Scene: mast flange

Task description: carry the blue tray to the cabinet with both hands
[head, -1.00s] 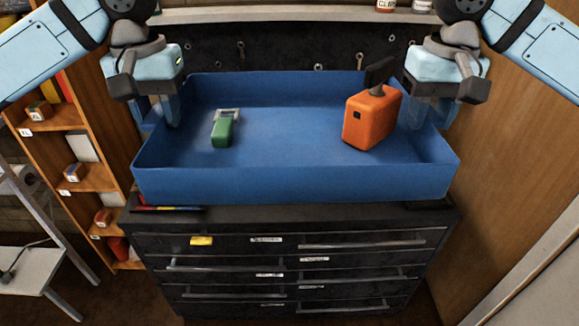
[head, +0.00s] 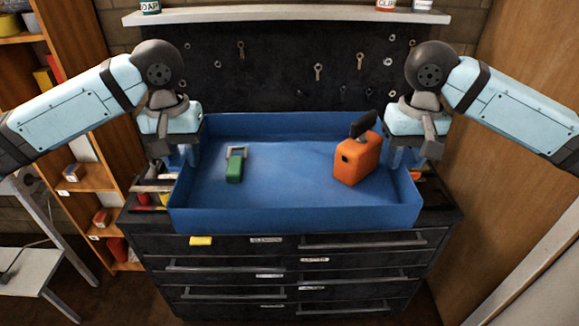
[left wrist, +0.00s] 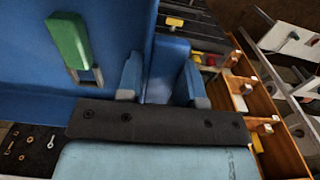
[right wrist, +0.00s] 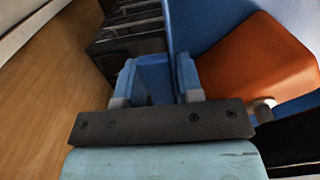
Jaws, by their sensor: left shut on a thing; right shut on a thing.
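The blue tray (head: 290,221) is level over the top of the dark drawer cabinet (head: 350,262). Its front wall covers part of the cabinet's front top edge; I cannot tell whether it touches the top. A green object with a grey end (head: 235,167) lies inside at the left, and an orange box with a dark handle (head: 356,161) stands inside at the right. My left gripper (head: 181,156) is shut on the tray's left wall, also in the left wrist view (left wrist: 162,82). My right gripper (head: 403,158) is shut on the right wall, also in the right wrist view (right wrist: 155,80).
A black pegboard (head: 285,75) with hanging tools stands behind the cabinet, under a shelf (head: 290,16) with cans. Small items (head: 152,186) lie on the cabinet top left of the tray. A wooden bookcase (head: 85,178) is at the left, a wooden panel (head: 505,200) at the right.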

